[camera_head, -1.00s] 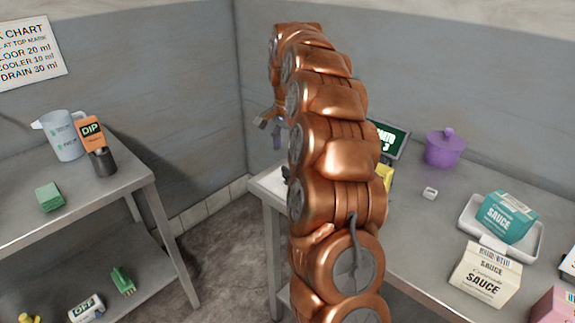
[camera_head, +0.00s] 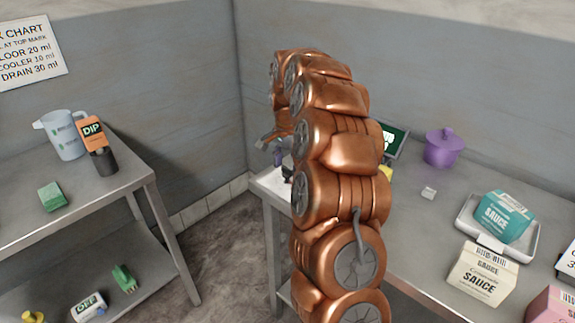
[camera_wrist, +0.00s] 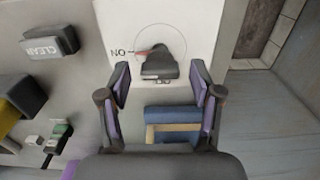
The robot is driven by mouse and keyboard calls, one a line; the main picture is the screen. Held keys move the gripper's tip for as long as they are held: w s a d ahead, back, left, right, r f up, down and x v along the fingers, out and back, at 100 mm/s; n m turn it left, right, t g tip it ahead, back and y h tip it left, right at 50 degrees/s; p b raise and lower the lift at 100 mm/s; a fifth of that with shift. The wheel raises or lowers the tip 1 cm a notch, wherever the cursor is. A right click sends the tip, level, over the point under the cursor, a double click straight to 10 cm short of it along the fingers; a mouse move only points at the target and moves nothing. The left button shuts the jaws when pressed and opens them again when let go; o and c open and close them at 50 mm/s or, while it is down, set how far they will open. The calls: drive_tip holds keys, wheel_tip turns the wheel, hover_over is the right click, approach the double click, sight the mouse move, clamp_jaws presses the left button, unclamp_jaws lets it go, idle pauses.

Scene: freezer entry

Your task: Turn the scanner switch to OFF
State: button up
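The scanner switch is a dark knob (camera_wrist: 158,66) on a white panel (camera_wrist: 190,25), inside a thin drawn circle, in the wrist view. A red mark shows at the knob's left, beside the upside-down letters ON. In the head view my gripper (camera_head: 276,146) is small and partly behind my arm, over the white panel (camera_head: 271,183) at the table's left end.
The right table holds a purple pot (camera_head: 443,148), a tray (camera_head: 525,243) and sauce cartons (camera_head: 483,273). A shelf table (camera_head: 125,178) stands left across a floor gap.

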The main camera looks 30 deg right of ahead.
drive_tip(key=c, duration=1)
drive_tip(key=shift+n, duration=0.3)
drive_tip(key=n+b, duration=0.2)
drive_tip(key=n, duration=0.1)
drive_tip(key=shift+f, duration=0.1)
drive_tip(key=n+b, duration=0.1)
drive_tip(key=n, duration=0.8)
drive_tip(key=shift+n, duration=0.3)
drive_tip(key=n, duration=0.4)
drive_tip(key=shift+n, duration=0.3)
